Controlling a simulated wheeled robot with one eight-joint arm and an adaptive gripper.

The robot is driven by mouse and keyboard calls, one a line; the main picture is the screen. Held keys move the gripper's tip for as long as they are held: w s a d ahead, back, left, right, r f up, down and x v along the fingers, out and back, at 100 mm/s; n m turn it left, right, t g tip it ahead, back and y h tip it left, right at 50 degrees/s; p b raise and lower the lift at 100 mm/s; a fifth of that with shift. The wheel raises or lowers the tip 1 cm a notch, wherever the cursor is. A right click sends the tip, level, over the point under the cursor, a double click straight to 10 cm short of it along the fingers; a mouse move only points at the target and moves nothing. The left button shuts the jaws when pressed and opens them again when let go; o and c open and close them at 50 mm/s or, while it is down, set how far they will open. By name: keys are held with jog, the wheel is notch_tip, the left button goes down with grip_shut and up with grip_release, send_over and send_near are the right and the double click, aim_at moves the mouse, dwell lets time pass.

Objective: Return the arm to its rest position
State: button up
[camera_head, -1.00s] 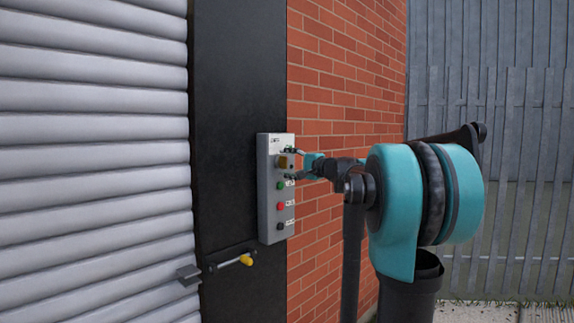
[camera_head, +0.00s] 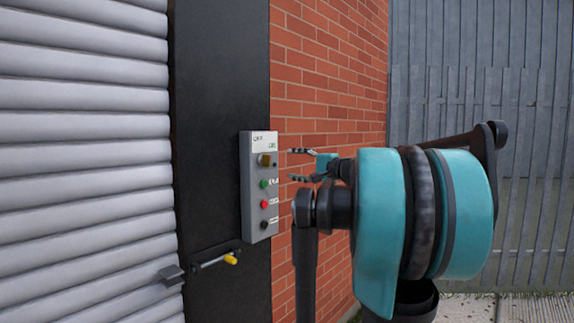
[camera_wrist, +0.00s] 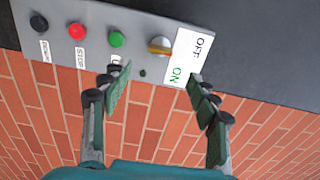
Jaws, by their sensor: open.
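My gripper (camera_head: 302,165) is open and empty, to the right of the grey control box (camera_head: 246,188) and apart from it in the head view. The wrist view shows its two fingers (camera_wrist: 155,95) spread wide, with nothing between them. The box carries a yellowish rotary switch (camera_head: 265,160) at the top, then a green button (camera_head: 264,183), a red button (camera_head: 264,204) and a black button (camera_head: 264,225). In the wrist view, the switch (camera_wrist: 159,45) lies beside a white label reading OFF and ON. My teal arm fills the right of the head view.
A brick wall (camera_head: 325,70) stands behind my gripper. A black post (camera_head: 220,90) and a grey slatted shutter (camera_head: 80,150) are at the left. A latch with a yellow grip (camera_head: 230,259) sits below the box. A grey fence (camera_head: 520,100) stands at the right.

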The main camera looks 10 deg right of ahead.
jog(key=shift+s+d, duration=0.1)
jog(key=shift+s, duration=0.05)
jog(key=s+a+f+n+g+h, duration=0.1)
jog(key=s+a+f+n+g, duration=0.2)
jog(key=f, duration=0.7)
jog(key=s+a+f+n+g+h, duration=0.15)
jog(key=s+a+f, duration=0.35)
jog(key=f, duration=0.5)
jog(key=s+a+f+n+g+h, duration=0.1)
jog(key=s+a+f+n+g, duration=0.3)
jog(key=f, duration=0.6)
jog(key=s+d+f+n+g+h, duration=0.1)
jog(key=s+d+f+h, duration=0.2)
jog(key=s+f, duration=0.6)
jog(key=s+d+f+n+h, duration=0.1)
jog(key=s+d+f+h, duration=0.3)
jog(key=s+f, duration=0.6)
jog(key=shift+d+f+g, duration=0.35)
jog(key=shift+d+f, duration=0.35)
